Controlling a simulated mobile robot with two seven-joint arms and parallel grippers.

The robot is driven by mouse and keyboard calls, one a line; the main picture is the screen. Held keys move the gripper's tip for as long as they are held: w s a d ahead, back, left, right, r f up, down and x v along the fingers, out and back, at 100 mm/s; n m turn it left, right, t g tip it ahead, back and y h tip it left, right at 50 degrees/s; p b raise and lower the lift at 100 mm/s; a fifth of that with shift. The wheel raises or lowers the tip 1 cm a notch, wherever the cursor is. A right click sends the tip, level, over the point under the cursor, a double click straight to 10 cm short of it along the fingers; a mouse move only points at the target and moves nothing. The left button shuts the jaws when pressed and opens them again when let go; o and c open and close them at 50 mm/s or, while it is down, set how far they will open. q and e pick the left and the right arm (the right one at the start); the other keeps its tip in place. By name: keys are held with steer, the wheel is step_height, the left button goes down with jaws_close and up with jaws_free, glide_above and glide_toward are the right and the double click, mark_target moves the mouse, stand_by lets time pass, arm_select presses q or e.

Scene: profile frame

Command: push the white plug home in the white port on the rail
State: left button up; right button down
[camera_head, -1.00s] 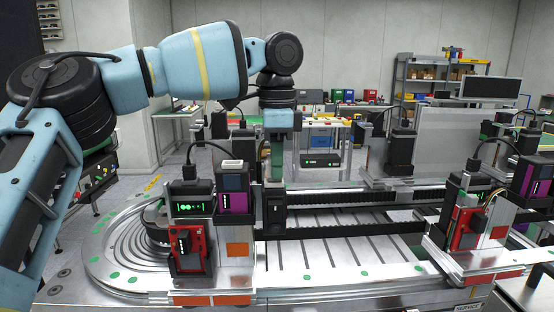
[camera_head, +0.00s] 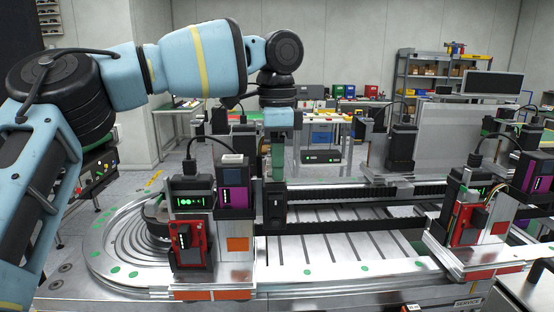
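My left arm comes in from the left, and its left gripper (camera_head: 278,174) points down in the middle of the picture. A dark block stands directly below or behind its tips, and I cannot tell whether they touch. The gap between the fingers does not show. A small white piece (camera_head: 232,158) sits on top of a dark and purple module on the machine, left of the gripper. I cannot tell whether it is the white port or the white plug. No other white plug can be made out. My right gripper is not in view.
The purple module (camera_head: 232,199) stands beside a unit with green lights (camera_head: 193,201) and a red block (camera_head: 188,250). A dark rail (camera_head: 340,226) runs to the right. A similar cluster stands at the right. The slatted bed (camera_head: 340,252) between them is clear.

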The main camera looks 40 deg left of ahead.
arm_select(q)
step_height(320, 180, up, 8)
steer(key=shift+f, duration=0.1)
stand_by(0.6)
stand_by(0.5)
